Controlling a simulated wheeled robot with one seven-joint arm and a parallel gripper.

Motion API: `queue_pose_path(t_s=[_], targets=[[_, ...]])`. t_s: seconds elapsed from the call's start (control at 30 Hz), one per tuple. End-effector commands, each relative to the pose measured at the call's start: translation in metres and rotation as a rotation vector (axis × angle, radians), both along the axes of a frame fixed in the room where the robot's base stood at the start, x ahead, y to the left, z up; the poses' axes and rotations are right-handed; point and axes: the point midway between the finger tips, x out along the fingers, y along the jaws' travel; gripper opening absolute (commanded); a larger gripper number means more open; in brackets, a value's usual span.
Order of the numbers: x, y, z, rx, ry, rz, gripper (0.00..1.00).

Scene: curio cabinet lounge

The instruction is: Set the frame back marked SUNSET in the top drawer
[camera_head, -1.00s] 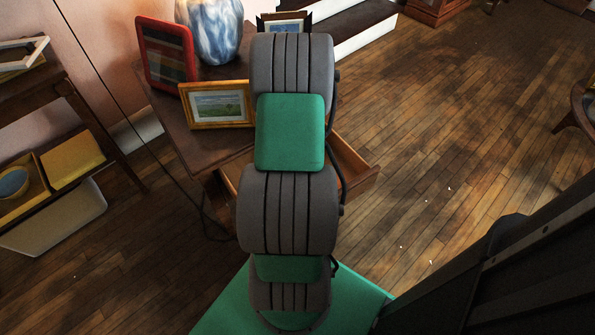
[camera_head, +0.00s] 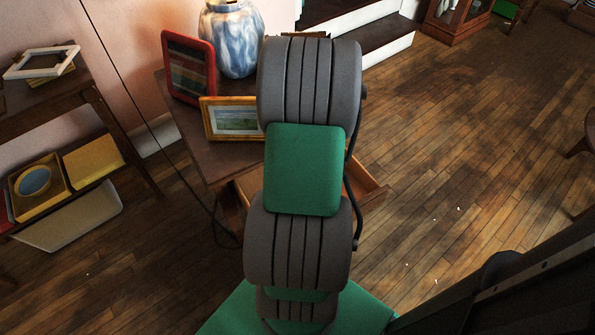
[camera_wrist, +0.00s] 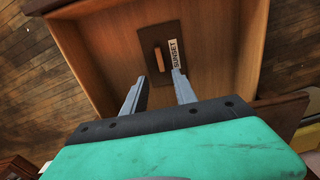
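The frame back marked SUNSET (camera_wrist: 152,43) is a small dark brown panel with a lighter wooden bar and a pale label. In the wrist view it lies over the floor of an open wooden drawer (camera_wrist: 212,45). My gripper (camera_wrist: 160,76) is over the drawer, its two fingers apart near the panel's lower edge. No firm grip on the panel shows. In the head view the drawer (camera_head: 368,187) sticks out from the dark wooden table (camera_head: 197,148). My arm hides the gripper, the panel and most of the drawer there.
A red frame (camera_head: 188,68), a gold-framed picture (camera_head: 232,118) and a blue-white vase (camera_head: 232,40) stand on the table. A side shelf (camera_head: 35,100) at left holds a white frame and trays.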

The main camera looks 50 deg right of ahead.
Motion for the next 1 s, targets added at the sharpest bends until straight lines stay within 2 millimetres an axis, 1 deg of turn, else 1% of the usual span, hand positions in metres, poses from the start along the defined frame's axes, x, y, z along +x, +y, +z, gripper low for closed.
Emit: queue_pose_path(t_s=[0.07, 0.13, 0.17, 0.23, 0.27, 0.3, 0.37, 0.4, 0.47, 0.5, 0.6, 0.67, 0.73, 1.0], targets=[[0.002, 0.001, 0.003, -0.001, -0.001, 0.003, 0.34], [0.013, 0.011, 0.011, -0.009, -0.007, 0.02, 0.34], [0.022, 0.02, 0.018, -0.015, -0.011, 0.034, 0.34], [0.049, 0.055, 0.042, -0.034, -0.03, 0.081, 0.34], [0.062, 0.076, 0.054, -0.043, -0.041, 0.105, 0.34], [0.077, 0.107, 0.072, -0.055, -0.061, 0.141, 0.34], [0.091, 0.16, 0.096, -0.066, -0.092, 0.192, 0.34], [0.094, 0.194, 0.109, -0.068, -0.113, 0.225, 0.34], [0.092, 0.241, 0.125, -0.068, -0.147, 0.27, 0.34], [0.088, 0.267, 0.132, -0.064, -0.164, 0.296, 0.34], [0.073, 0.311, 0.143, -0.052, -0.198, 0.34, 0.34], [0.067, 0.324, 0.145, -0.046, -0.207, 0.353, 0.34], [0.063, 0.331, 0.146, -0.043, -0.212, 0.359, 0.34], [0.063, 0.331, 0.146, -0.042, -0.21, 0.357, 0.34]])
